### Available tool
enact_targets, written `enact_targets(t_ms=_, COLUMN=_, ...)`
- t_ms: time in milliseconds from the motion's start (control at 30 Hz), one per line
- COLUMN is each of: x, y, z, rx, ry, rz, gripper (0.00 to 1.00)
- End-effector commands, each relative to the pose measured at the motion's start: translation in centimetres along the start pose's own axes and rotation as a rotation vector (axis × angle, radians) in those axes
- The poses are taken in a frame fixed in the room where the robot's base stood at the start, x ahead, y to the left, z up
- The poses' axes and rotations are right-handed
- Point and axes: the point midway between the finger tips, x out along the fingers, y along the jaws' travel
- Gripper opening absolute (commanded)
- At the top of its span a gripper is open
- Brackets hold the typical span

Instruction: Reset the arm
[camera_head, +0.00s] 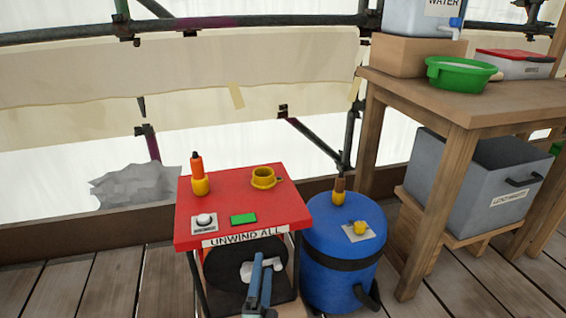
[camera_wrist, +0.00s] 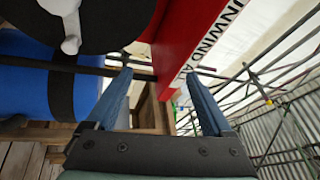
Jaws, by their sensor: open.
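My gripper (camera_head: 264,282) is in front of the red-topped stand in the head view. Its two blue fingers are apart with nothing between them, as the wrist view (camera_wrist: 158,80) shows. The red stand (camera_head: 225,203) has a front label reading "UNWIND ALL". A black disc (camera_head: 220,287) with a pale grey handle sits beneath its top, partly hidden by my gripper. The disc also shows in the wrist view (camera_wrist: 100,35), at upper left, with the handle (camera_wrist: 68,22) apart from my fingers.
A blue drum (camera_head: 340,275) stands right of the stand. An orange-and-yellow tool (camera_head: 198,176), a yellow cup (camera_head: 264,178), a white button (camera_head: 204,220) and a green patch (camera_head: 243,219) are on the red top. A wooden table (camera_head: 440,95) is at right, with a grey bin (camera_head: 450,180) below.

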Motion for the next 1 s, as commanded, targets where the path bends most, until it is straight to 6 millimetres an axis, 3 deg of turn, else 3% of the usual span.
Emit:
enact_targets(t_ms=33, x=1.1, y=-2.2, z=-1.1, rx=0.253, ry=0.090, rz=-0.015, gripper=0.85)
enact_targets(t_ms=200, x=3.2, y=-6.6, z=-5.3, rx=1.019, ry=0.336, rz=-0.091, gripper=0.85)
enact_targets(t_ms=433, x=3.9, y=-10.7, z=-9.7, rx=2.034, ry=0.592, rz=-0.286, gripper=0.85)
enact_targets(t_ms=633, x=3.6, y=-15.1, z=-11.6, rx=3.001, ry=0.762, rz=-0.529, gripper=0.85)
enact_targets(t_ms=667, x=3.5, y=-15.9, z=-11.7, rx=-2.865, ry=-0.713, rz=0.515, gripper=0.85)
enact_targets(t_ms=800, x=2.7, y=-20.7, z=-12.0, rx=-2.265, ry=-0.516, rz=0.416, gripper=0.85)
enact_targets(t_ms=1000, x=0.3, y=-28.8, z=-12.2, rx=-1.562, ry=-0.349, rz=0.226, gripper=0.85)
